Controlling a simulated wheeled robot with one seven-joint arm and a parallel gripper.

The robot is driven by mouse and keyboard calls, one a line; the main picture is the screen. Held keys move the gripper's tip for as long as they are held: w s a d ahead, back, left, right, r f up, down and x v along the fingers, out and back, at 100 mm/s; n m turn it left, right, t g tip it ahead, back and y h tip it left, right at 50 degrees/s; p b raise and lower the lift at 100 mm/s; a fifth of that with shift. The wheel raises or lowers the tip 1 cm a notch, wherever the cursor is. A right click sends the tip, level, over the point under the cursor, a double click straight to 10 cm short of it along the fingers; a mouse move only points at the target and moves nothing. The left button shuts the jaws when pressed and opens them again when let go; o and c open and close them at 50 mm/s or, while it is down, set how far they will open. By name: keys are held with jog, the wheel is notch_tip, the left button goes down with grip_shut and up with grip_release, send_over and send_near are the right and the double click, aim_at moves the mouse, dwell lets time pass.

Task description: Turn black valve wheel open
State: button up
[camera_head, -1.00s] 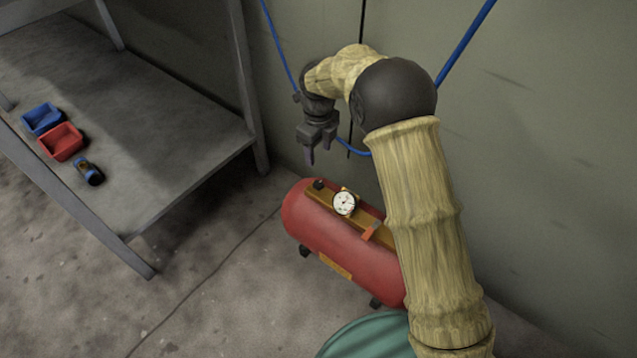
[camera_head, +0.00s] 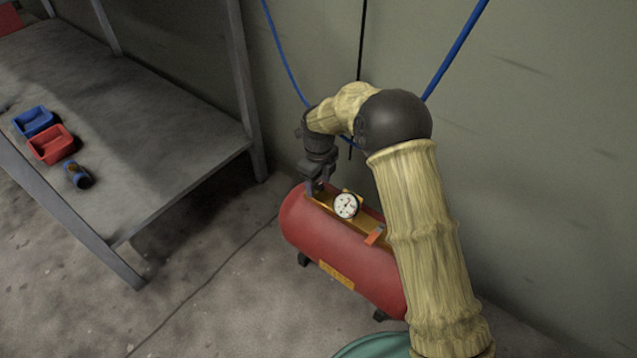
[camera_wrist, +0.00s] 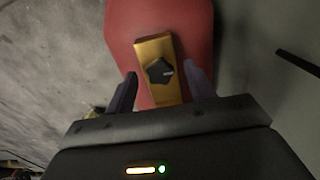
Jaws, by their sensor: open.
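The black valve wheel (camera_wrist: 159,71) is a small lobed knob with a pale mark, on a brass-coloured plate (camera_wrist: 154,49) on top of the red tank (camera_head: 340,245). In the wrist view it lies between the two fingers of my gripper (camera_wrist: 160,84), with a gap on each side. In the head view my gripper (camera_head: 316,186) points down over the left end of the tank, and its fingers mostly hide the wheel there. My gripper is open and holds nothing. I cannot tell whether the fingertips are down at the wheel's height.
A white round gauge (camera_head: 346,205) and an orange-red lever (camera_head: 374,235) stand on the plate to the right of my gripper. The wall (camera_head: 540,120) with blue hoses is close behind. A grey metal table (camera_head: 150,130) with small bins stands at the left, and a green round object (camera_head: 385,346) is in front.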

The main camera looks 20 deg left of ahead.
jog(key=c, duration=1)
jog(key=shift+o, duration=0.2)
